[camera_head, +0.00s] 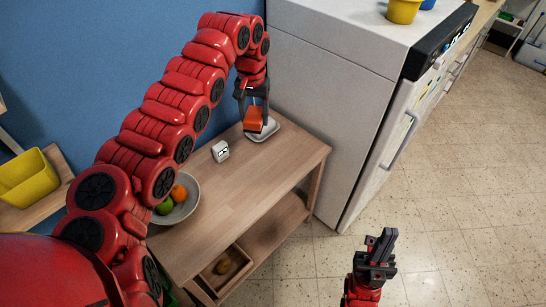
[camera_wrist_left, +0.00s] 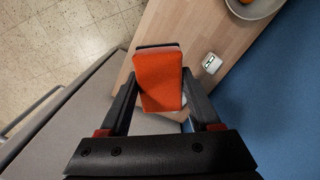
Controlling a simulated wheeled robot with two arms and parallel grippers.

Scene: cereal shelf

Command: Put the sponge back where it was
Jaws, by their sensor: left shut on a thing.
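The sponge (camera_head: 254,119) is an orange block in the head view, near the far right end of the wooden table. It also fills the middle of the left wrist view (camera_wrist_left: 158,82). My left gripper (camera_head: 255,110) points down and is shut on it, one finger on each side. A pale tray (camera_head: 268,136) lies on the table right under or just behind the sponge. I cannot tell whether the sponge touches it. My right gripper (camera_head: 379,248) is over the floor at the lower right, away from the table. Its finger gap is not clear.
A small white cube-like device (camera_head: 220,151) stands left of the tray. A bowl (camera_head: 187,211) with fruit is further left. A tall white cabinet (camera_head: 330,75) stands close to the table's right end. The tabletop (camera_head: 240,185) is clear in front.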

